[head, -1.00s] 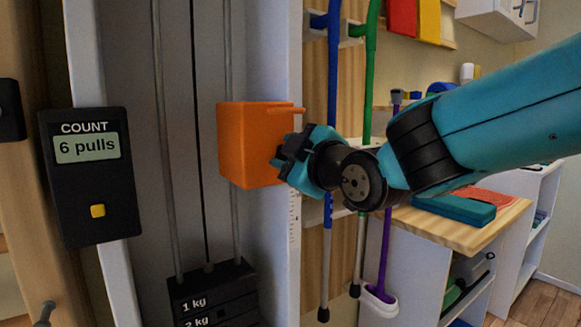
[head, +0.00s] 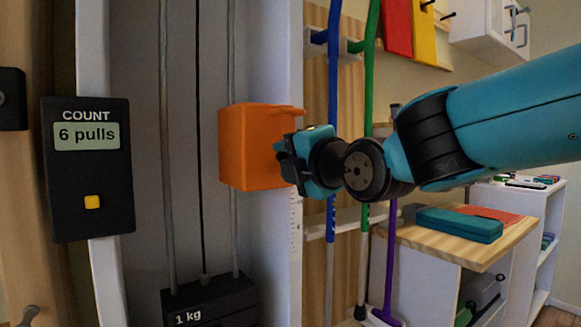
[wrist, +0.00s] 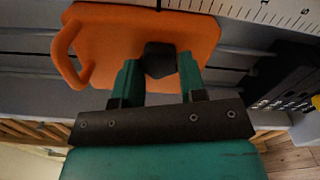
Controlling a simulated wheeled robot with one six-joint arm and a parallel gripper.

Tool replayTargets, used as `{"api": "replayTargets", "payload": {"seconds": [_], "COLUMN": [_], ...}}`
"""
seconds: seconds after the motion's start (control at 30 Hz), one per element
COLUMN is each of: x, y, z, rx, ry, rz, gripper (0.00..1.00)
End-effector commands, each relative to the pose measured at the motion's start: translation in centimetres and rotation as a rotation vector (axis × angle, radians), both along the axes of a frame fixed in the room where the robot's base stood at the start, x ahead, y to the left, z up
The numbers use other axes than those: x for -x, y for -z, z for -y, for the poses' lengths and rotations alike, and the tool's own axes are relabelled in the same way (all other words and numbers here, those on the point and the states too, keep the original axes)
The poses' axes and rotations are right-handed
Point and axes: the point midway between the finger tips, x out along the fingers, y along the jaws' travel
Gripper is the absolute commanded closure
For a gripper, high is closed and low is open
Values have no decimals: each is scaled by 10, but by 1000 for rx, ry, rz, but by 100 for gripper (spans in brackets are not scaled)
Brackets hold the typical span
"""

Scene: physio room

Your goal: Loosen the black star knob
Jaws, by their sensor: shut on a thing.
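The black star knob (wrist: 159,60) sits on the face of an orange block (wrist: 110,40) in the wrist view. My gripper (wrist: 160,75) has its two teal fingers on either side of the knob, shut on it. In the head view the orange block (head: 250,147) is mounted at the white upright of the weight machine. My gripper (head: 290,158) reaches its right side from the right, and hides the knob there.
A black counter (head: 88,165) reading "6 pulls" hangs at the left. A weight stack (head: 210,300) stands below the block. Blue (head: 333,110) and green (head: 369,110) canes hang close behind my wrist. A wooden-topped bench (head: 430,232) is at the right.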

Motion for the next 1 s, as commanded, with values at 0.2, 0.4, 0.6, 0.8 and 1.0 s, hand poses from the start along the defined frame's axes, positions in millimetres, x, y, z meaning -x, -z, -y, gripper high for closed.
{"api": "replayTargets", "payload": {"seconds": [0.2, 0.4, 0.6, 0.8, 1.0], "x": [-1, -2, -2, -2, -2], "y": [1, 0, -1, -1, -1], "z": [2, 2, 2, 2, 2], "rx": [106, 162, 184, 186, 186], "ry": [5, 5, 6, 6, 6], "rz": [74, 113, 129, 132, 132], "gripper": [86, 86, 86, 86, 57]}}
